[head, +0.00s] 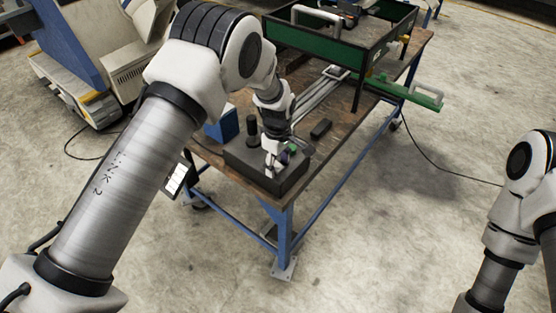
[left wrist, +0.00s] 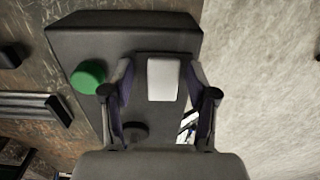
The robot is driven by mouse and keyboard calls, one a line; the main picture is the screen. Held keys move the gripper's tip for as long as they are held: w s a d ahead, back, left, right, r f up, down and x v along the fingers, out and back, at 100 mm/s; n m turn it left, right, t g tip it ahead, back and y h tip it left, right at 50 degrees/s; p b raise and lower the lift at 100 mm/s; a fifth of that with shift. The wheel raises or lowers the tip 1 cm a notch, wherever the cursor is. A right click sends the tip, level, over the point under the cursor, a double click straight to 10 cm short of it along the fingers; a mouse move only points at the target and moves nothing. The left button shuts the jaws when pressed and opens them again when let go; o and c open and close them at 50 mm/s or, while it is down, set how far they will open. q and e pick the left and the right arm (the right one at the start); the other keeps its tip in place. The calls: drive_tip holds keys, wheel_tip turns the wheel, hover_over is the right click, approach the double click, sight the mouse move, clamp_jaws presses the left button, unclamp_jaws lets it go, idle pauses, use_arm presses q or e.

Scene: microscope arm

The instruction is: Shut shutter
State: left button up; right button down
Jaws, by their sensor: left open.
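A dark box (head: 265,170) stands at the near end of the workbench; it also fills the middle of the left wrist view (left wrist: 85,38). On its top are a green round button (left wrist: 88,76), a dark round knob (left wrist: 135,131) and a pale rectangular block (left wrist: 163,79) on a darker strip. I cannot tell for sure which part is the shutter; no label shows. My left gripper (head: 277,162) is open at the box. In the left wrist view its fingers (left wrist: 160,85) stand on both sides of the pale block; contact is unclear. My right gripper is out of view.
The wooden workbench (head: 345,125) carries a green-walled frame (head: 335,48) at its far end, metal rails (head: 322,92) and a small black block (head: 321,128). A black cylinder (head: 251,128) and a blue box (head: 222,124) stand close to my left gripper. The floor to the right is mostly clear.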

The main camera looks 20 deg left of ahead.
use_arm(q)
drive_tip(key=shift+w, duration=0.1)
drive_tip(key=shift+s+r, duration=0.4)
drive_tip(key=shift+s, duration=0.05)
drive_tip(key=c, duration=1.1)
drive_tip(key=shift+d+f, duration=0.1)
drive_tip(key=shift+f, duration=0.05)
clamp_jaws()
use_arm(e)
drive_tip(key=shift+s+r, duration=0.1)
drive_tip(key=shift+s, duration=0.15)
